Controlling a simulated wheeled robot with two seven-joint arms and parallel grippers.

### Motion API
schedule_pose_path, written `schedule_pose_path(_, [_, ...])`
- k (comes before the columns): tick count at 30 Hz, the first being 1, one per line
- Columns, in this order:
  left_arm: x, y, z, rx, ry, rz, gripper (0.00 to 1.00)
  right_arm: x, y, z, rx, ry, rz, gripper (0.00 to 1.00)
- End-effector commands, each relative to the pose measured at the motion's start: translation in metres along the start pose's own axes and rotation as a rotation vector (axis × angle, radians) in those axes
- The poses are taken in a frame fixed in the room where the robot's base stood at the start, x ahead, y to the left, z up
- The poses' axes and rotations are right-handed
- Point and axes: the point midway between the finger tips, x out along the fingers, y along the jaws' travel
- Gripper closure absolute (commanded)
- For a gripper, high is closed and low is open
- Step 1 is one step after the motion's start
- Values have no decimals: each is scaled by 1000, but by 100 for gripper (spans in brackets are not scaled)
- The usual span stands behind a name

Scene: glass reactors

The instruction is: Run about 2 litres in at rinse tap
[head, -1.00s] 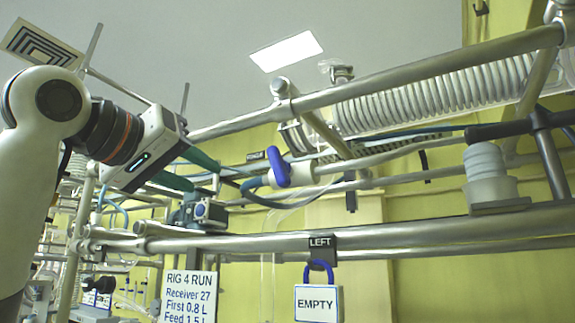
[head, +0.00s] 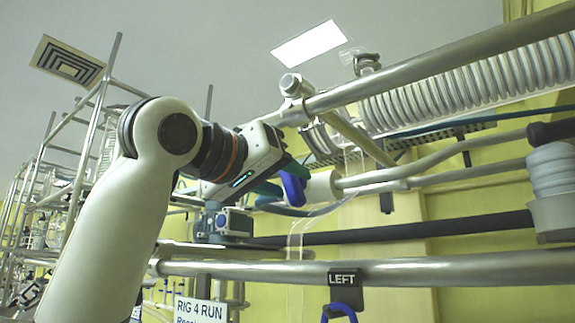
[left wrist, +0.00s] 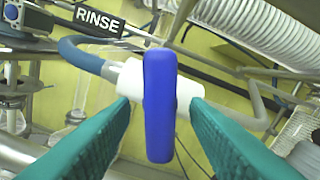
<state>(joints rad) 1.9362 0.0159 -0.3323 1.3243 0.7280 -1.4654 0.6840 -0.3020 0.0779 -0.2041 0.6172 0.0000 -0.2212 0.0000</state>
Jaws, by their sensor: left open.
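The rinse tap is a white valve body (head: 323,186) with a blue lever handle (head: 293,188). It also shows in the left wrist view as a white body (left wrist: 131,82) with the blue handle (left wrist: 160,105) across it, near a black RINSE label (left wrist: 100,18). My left gripper (left wrist: 160,112) is open. Its green fingers stand on either side of the blue handle, with a gap visible on both sides. In the head view the left gripper (head: 287,178) is at the handle, and its fingers are partly hidden behind it. My right gripper is not in view.
A steel rail (head: 400,272) with a LEFT tag (head: 345,279) runs below the tap. A coiled glass condenser (head: 470,85) and a slanting steel tube (head: 440,60) are above right. A blue-grey device (head: 234,222) sits below the gripper. A clear tube (head: 296,265) hangs below the tap.

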Motion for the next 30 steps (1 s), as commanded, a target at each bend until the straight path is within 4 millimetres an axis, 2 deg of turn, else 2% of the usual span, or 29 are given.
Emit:
schedule_pose_path(4, [10, 0, 1, 0, -1, 0, 58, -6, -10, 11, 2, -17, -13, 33])
schedule_pose_path(13, [12, 0, 0, 0, -2, -1, 58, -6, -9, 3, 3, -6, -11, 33])
schedule_pose_path(20, [11, 0, 0, 0, -1, -1, 96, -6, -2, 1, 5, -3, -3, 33])
schedule_pose_path(25, [11, 0, 0, 41, -2, 0, 97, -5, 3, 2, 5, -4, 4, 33])
schedule_pose_path(30, [11, 0, 0, 216, -2, 0, 97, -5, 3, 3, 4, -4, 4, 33])
